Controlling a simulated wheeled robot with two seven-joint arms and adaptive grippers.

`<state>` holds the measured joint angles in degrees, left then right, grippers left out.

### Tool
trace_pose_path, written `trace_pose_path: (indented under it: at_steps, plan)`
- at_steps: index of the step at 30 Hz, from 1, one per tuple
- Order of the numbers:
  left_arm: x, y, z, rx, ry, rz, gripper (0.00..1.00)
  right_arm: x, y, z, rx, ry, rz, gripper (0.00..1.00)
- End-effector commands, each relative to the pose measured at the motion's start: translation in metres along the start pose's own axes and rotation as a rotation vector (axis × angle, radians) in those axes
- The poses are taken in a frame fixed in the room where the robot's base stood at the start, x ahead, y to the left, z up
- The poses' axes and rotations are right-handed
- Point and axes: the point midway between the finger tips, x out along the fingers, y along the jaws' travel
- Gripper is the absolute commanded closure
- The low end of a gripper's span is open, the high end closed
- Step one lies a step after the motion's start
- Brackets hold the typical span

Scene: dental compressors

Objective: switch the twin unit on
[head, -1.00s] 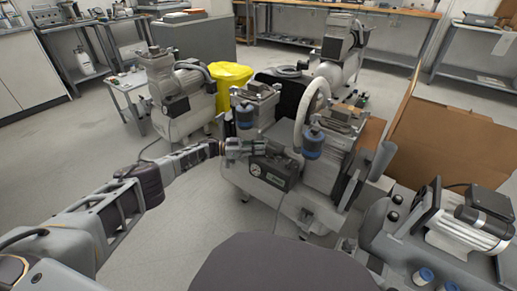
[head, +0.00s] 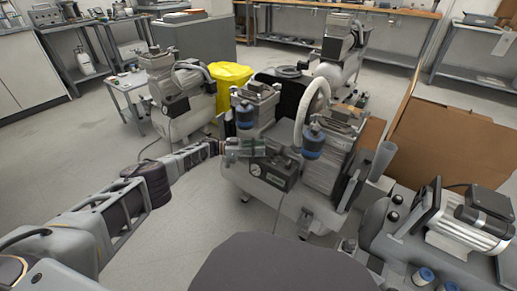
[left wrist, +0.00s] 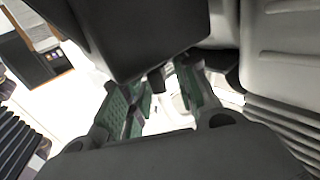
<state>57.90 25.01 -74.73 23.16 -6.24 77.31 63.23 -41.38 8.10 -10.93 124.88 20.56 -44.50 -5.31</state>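The twin unit (head: 284,205), a pale compressor with two ribbed pump heads and blue-based filters, stands in the middle of the head view. A dark switch box (head: 273,172) with a round gauge is on its front. My left gripper (head: 262,148) is at the top of this box. In the left wrist view, a large dark body, seemingly the box (left wrist: 150,35), fills the top. A small dark knob (left wrist: 156,80) projects below it, between the green-padded fingers of the left gripper (left wrist: 165,95). The fingers stand apart; contact with the knob cannot be told. My right gripper is not in view.
Another compressor (head: 180,100) stands back left beside a yellow bin (head: 230,75). A third (head: 338,55) is behind. A silver motor unit (head: 465,230) is at the front right, with a cardboard box (head: 450,140) behind it. Floor at the left is clear.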

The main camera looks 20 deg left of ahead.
Motion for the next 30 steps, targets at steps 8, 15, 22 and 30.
trace_pose_path:
  at_steps: [8,15,22,30]
  plan:
    - [0.0,0.0,0.0,0.0,0.0,-0.001,0.67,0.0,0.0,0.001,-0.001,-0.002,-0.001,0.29]
    - [-0.008,0.0,0.0,0.0,0.0,-0.002,0.67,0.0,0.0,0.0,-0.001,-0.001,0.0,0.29]
    - [-0.033,-0.001,0.001,-0.001,-0.001,-0.003,0.67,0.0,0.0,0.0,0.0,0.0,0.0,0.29]
    - [-0.072,-0.001,0.001,0.0,-0.001,-0.003,0.67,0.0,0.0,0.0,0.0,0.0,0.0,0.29]
